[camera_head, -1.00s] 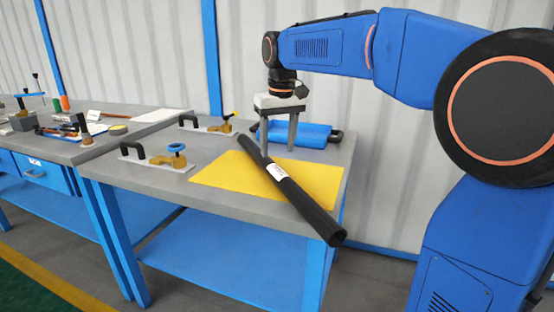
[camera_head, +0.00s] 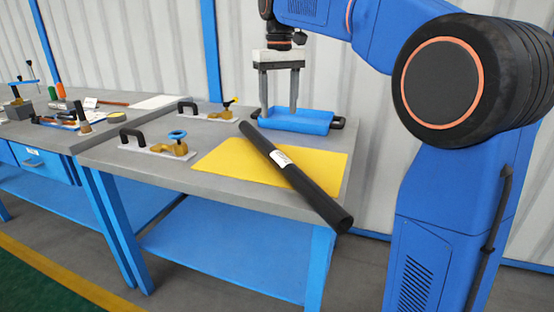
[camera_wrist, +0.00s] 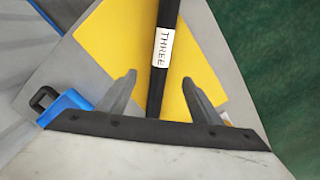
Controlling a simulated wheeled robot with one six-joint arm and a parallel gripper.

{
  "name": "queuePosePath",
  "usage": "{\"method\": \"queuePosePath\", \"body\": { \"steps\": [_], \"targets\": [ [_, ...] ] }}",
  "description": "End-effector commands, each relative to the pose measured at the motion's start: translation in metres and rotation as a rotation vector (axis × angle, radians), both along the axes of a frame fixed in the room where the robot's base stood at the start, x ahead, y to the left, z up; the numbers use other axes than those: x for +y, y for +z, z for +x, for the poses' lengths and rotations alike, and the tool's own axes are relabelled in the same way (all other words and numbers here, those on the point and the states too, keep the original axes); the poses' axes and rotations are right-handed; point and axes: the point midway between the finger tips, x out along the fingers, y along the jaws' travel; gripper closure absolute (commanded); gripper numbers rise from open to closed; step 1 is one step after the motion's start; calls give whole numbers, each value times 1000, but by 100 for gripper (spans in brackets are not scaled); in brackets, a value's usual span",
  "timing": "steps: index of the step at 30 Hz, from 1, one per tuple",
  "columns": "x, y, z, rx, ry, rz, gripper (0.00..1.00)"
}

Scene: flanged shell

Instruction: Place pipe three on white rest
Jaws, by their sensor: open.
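Pipe three (camera_head: 312,191) is a long black tube with a white label; the label reads "THREE" in the wrist view (camera_wrist: 163,48). It lies diagonally across a yellow mat (camera_head: 222,163) on the grey table, and its near end sticks out past the table's front edge. My gripper (camera_head: 279,112) is open and empty, pointing down above the back of the table near the pipe's far end. In the wrist view the pipe runs between the two fingers (camera_wrist: 159,79), below them. I cannot tell which white thing is the white rest.
Two white plates with black handles and brass fittings, one in front (camera_head: 150,149) and one behind (camera_head: 207,115), stand left of the mat. A second table with tools (camera_head: 70,122) is at the left.

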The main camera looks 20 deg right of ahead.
Motion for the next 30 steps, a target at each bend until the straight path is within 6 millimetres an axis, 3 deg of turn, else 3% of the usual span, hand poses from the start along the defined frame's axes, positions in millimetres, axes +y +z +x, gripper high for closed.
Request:
{"method": "queuePosePath", "body": {
  "steps": [12,23,30],
  "targets": [
    [0,-74,-1,2,0,0,41],
    [1,-102,0,1,0,0,41],
    [2,-134,0,2,0,0,41]
  ]
}}
